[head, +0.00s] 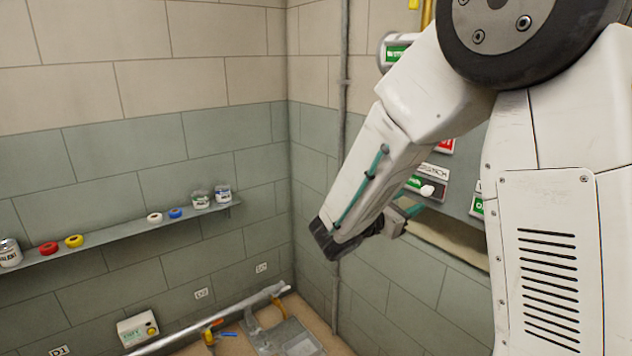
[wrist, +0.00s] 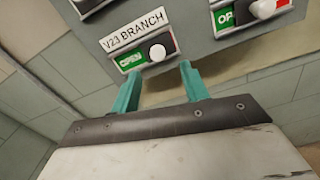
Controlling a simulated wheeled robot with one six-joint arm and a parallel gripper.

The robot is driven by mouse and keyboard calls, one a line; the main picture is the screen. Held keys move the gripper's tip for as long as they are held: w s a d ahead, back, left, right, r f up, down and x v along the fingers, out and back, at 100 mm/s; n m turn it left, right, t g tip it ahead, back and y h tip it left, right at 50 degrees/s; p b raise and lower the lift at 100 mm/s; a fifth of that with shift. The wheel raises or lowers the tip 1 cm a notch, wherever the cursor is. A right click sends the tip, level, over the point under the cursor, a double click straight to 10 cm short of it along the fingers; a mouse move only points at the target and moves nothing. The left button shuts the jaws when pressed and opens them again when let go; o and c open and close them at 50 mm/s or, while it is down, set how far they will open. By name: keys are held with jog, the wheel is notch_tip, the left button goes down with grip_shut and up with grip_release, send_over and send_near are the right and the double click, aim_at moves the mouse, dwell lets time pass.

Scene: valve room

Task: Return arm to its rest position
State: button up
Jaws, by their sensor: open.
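My arm (head: 385,165) is white and extends down and to the left across the right half of the head view. My gripper (wrist: 160,85) shows in the wrist view with two green fingers spread apart and nothing between them. In the head view the gripper (head: 403,212) is partly hidden by the arm. Just beyond the fingertips is a wall panel with a plate reading "V23 BRANCH" (wrist: 135,30), a green "OPEN" indicator (wrist: 130,61) and a pale round knob (wrist: 158,53). The fingers appear apart from the knob.
A shelf (head: 120,235) on the left wall carries tape rolls and small jars. A pipe (head: 205,322) runs low along that wall near a small box (head: 137,328). A second panel (wrist: 250,12) sits beside the first. The space left of the arm looks clear.

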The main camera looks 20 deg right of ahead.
jog(key=s+a+f+m+g+y, duration=0.1)
jog(key=s+f+m+g+y, duration=0.1)
jog(key=s+m+g+y, duration=0.5)
jog(key=s+f+m+g, duration=0.2)
jog(key=s+m, duration=0.3)
jog(key=s, duration=0.6)
jog(key=s+a+r+m+t+y, duration=0.4)
jog(key=s+a+m+y, duration=0.3)
jog(key=s+a+y, duration=0.3)
jog(key=shift+s+a+r+m, duration=0.4)
jog(key=shift+s+a+r, duration=0.15)
dwell(0.4)
